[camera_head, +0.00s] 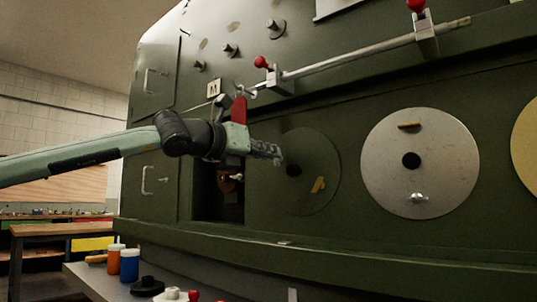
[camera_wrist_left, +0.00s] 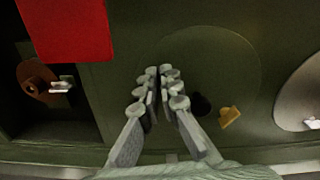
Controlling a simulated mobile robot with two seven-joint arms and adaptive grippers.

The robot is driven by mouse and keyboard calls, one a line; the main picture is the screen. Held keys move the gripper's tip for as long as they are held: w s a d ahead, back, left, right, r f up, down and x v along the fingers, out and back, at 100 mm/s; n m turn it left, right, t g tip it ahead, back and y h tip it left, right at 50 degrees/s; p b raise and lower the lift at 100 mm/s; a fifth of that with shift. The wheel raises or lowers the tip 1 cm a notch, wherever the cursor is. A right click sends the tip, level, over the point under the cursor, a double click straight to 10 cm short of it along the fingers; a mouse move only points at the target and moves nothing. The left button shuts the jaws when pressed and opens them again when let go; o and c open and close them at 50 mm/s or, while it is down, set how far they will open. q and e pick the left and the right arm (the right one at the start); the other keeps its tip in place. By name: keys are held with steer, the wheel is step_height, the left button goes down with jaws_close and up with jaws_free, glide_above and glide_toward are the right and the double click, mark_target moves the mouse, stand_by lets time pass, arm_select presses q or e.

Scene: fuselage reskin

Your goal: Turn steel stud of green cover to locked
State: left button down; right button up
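The green cover (camera_head: 327,159) is a dark green disc on the green fuselage panel, with a black centre knob (camera_head: 293,170) and a yellow stud (camera_head: 318,185) at its lower right. In the left wrist view the cover (camera_wrist_left: 225,65) is behind my fingers. Its steel stud does not show; the fingers may hide it. My left gripper (camera_head: 277,153) reaches in from the left to the cover's upper left edge. In the left wrist view its fingertips (camera_wrist_left: 160,77) are close together with a narrow dark gap. I cannot tell whether anything is between them. My right gripper is not in view.
A silver cover (camera_head: 450,160) with a yellow and a steel stud is to the right. An open dark recess (camera_head: 210,200) lies just left of the green cover. A metal rail (camera_head: 350,60) with red knobs runs above. Bottles (camera_head: 129,265) stand below.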

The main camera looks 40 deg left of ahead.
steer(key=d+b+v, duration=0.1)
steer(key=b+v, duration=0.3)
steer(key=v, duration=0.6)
arm_select(q)
steer(key=shift+d+m+b, duration=0.2)
steer(key=shift+m, duration=1.95)
steer(key=shift+d+m+b, duration=0.15)
steer(key=shift+d+m, duration=0.05)
steer(key=shift+m, duration=1.95)
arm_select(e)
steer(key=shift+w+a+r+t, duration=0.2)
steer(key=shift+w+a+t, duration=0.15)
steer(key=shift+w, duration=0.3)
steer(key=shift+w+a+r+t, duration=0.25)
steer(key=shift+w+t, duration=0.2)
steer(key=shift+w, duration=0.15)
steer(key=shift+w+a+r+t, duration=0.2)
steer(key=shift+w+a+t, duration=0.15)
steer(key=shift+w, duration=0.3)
arm_select(q)
steer(key=c, duration=1.7)
jaws_free()
steer(key=shift+c, duration=0.2)
steer(key=shift+s, duration=0.1)
steer(key=s, duration=1.2)
steer(key=shift+a, duration=0.4)
steer(key=shift+f, duration=0.1)
